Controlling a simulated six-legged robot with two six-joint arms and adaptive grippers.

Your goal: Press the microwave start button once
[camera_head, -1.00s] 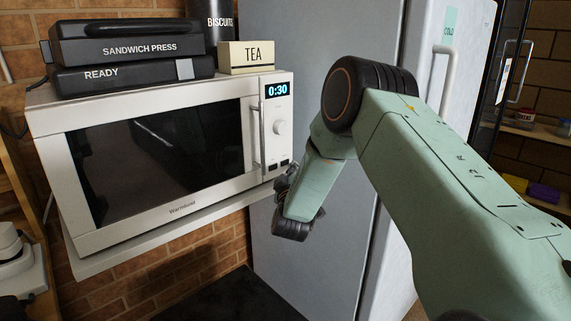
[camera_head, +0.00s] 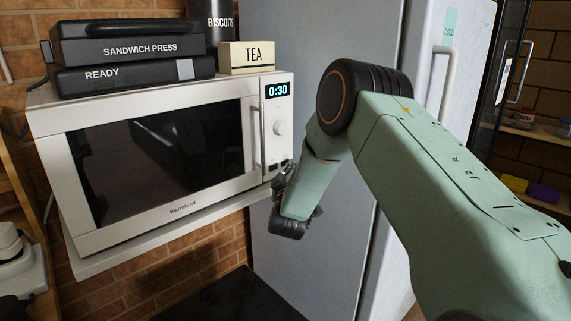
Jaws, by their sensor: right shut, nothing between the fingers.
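The white microwave (camera_head: 150,209) stands on a wall shelf at the left, its door closed. Its lit display (camera_head: 278,90) reads 0:30, with a round knob (camera_head: 281,128) below. Small dark buttons (camera_head: 274,167) sit at the bottom of the control panel. My right gripper (camera_head: 280,187) is shut and empty at the panel's lower right corner, close to the buttons. I cannot tell whether its fingertips touch a button. My left gripper is not in view.
A black sandwich press (camera_head: 135,48) and a TEA tin (camera_head: 247,58) stand on the microwave. A dark BISCUITS canister (camera_head: 212,25) is behind them. A grey fridge (camera_head: 310,60) stands close on the right, behind my right arm. The shelf (camera_head: 150,240) runs under the microwave.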

